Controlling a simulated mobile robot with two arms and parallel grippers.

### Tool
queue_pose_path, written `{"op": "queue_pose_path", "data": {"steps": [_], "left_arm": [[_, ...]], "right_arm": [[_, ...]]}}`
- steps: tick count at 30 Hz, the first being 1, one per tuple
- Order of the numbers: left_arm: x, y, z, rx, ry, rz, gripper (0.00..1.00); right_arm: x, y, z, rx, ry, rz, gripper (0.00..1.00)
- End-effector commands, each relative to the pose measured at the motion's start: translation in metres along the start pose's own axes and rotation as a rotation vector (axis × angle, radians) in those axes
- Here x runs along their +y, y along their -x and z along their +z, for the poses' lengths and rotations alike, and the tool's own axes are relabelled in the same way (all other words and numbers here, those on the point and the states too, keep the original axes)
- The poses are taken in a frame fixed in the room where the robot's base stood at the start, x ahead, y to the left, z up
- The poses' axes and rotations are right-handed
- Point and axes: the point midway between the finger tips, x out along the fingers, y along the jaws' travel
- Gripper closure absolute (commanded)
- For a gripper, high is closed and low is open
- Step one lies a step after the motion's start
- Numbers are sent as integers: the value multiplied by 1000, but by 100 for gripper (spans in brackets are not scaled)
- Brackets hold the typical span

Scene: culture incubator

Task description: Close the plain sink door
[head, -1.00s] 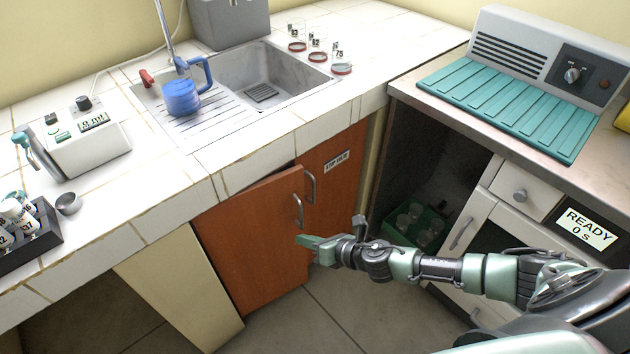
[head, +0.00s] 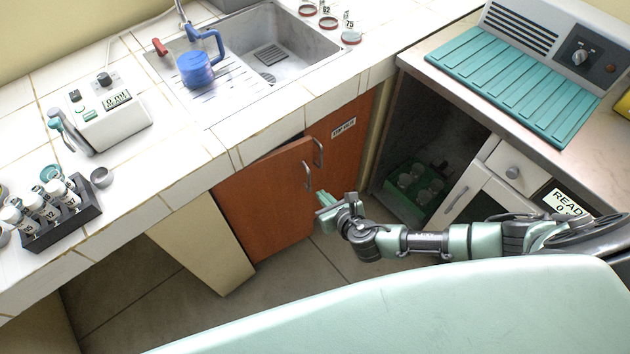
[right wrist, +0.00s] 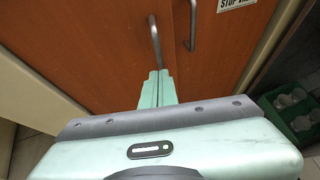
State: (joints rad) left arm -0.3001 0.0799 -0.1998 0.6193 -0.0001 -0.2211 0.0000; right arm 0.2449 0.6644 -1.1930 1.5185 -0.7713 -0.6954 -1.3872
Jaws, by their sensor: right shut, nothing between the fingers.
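The plain sink door (head: 262,205) is the orange-brown left door under the sink. It stands slightly ajar, with a dark gap along its top edge. Its metal handle (head: 308,179) is near its right edge. In the right wrist view the plain door (right wrist: 85,45) fills the left part, its handle (right wrist: 154,42) just beyond the fingertips. My right gripper (head: 324,201) is shut and empty, in front of the door's lower right part, below the handle. The right wrist view shows its fingers (right wrist: 158,88) together, pointing at the door; contact cannot be told. My left gripper is not in view.
The labelled right sink door (head: 340,128) is beside the plain one. Right of it is an open bay with a green crate (head: 408,205) on the floor. The tiled counter (head: 190,210) overhangs the doors. Bare floor (head: 280,280) lies in front.

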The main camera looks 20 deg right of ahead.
Motion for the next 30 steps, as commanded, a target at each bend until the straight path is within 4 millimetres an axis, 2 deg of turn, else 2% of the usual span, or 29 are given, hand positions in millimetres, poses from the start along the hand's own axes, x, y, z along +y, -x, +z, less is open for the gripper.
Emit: {"op": "queue_pose_path", "data": {"steps": [3, 6, 10, 25, 30], "left_arm": [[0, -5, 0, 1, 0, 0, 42], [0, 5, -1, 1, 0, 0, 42], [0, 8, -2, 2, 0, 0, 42], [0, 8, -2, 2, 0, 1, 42], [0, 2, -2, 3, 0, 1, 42]], "right_arm": [[0, -26, 0, -2, -1, -2, 100], [0, -30, 20, -3, -1, 1, 100], [0, -38, 30, -1, 0, 0, 100], [0, -43, 35, 0, 2, 4, 100], [-6, -61, 45, -3, 40, 59, 100]]}}
